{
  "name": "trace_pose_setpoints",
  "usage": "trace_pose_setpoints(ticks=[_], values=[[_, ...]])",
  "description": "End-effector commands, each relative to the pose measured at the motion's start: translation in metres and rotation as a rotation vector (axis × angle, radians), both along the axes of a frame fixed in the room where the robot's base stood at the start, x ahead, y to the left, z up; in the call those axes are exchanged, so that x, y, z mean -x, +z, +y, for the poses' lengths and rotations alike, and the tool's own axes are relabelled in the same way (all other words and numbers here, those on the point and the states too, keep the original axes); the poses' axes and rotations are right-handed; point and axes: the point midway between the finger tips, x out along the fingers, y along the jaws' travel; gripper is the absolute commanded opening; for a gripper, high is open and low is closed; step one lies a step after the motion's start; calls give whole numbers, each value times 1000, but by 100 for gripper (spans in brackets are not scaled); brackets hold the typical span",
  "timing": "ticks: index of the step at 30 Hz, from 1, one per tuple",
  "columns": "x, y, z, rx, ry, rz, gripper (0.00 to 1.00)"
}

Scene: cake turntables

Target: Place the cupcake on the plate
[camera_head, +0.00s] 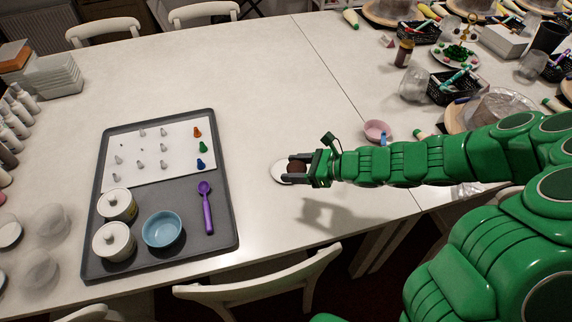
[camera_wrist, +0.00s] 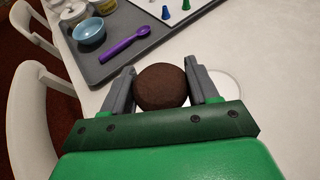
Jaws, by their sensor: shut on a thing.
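The brown cupcake (camera_wrist: 162,86) is between the two fingers of my gripper (camera_wrist: 163,88) in the wrist view, and both fingers are closed on its sides. In the head view my gripper (camera_head: 294,171) holds the cupcake (camera_head: 297,166) over or beside the white plate (camera_head: 279,172). The plate (camera_wrist: 226,86) also shows in the wrist view, behind and to the right of the right finger. Part of the plate is hidden by the gripper and cupcake. I cannot tell whether the cupcake touches the plate or the table.
A grey tray (camera_head: 222,232) on the left holds a blue bowl (camera_head: 162,230), two white jars, a purple scoop (camera_head: 206,208) and small piping tips. A pink bowl (camera_head: 377,131) stands behind my arm. The table between tray and plate is clear. A chair (camera_head: 258,284) stands at the front edge.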

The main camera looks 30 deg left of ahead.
Motion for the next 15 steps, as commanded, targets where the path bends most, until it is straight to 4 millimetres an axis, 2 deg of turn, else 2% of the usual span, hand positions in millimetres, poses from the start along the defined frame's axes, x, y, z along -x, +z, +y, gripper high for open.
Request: trace_pose_setpoints(ticks=[15], values=[[-50, -31, 45, 2, 1, -1, 29]])
